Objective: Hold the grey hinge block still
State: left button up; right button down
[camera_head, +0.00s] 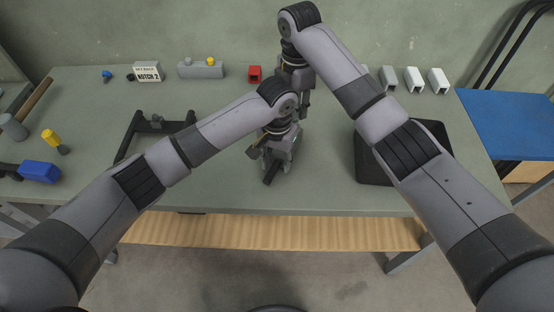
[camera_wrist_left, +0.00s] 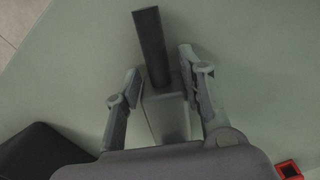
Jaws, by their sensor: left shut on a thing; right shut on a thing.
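The grey hinge block (camera_wrist_left: 165,118) sits between the two fingers of my left gripper (camera_wrist_left: 160,98) in the left wrist view, and a dark bar (camera_wrist_left: 150,45) sticks out from its end. In the head view my left gripper (camera_head: 277,152) is shut on the block low over the middle of the bench, with the dark bar (camera_head: 270,175) showing below it. The arm hides most of the block there. My right gripper (camera_head: 303,105) is just behind the left one, shut; the thing in it is hidden by the arms.
A dark frame (camera_head: 127,138) lies on the bench at left and a black tray (camera_head: 372,170) at right. A red block (camera_head: 254,74), a grey block with knobs (camera_head: 201,70), a NOTCH 2 sign (camera_head: 147,72) and white channel pieces (camera_head: 414,80) line the back.

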jog(key=shift+r, duration=1.2)
pick_arm(q)
jog(key=o, duration=1.4)
jog(key=shift+r, duration=0.1)
jog(key=shift+r+b, duration=0.4)
jog(key=shift+r, duration=3.95)
pick_arm(e)
jog(key=shift+f, duration=0.45)
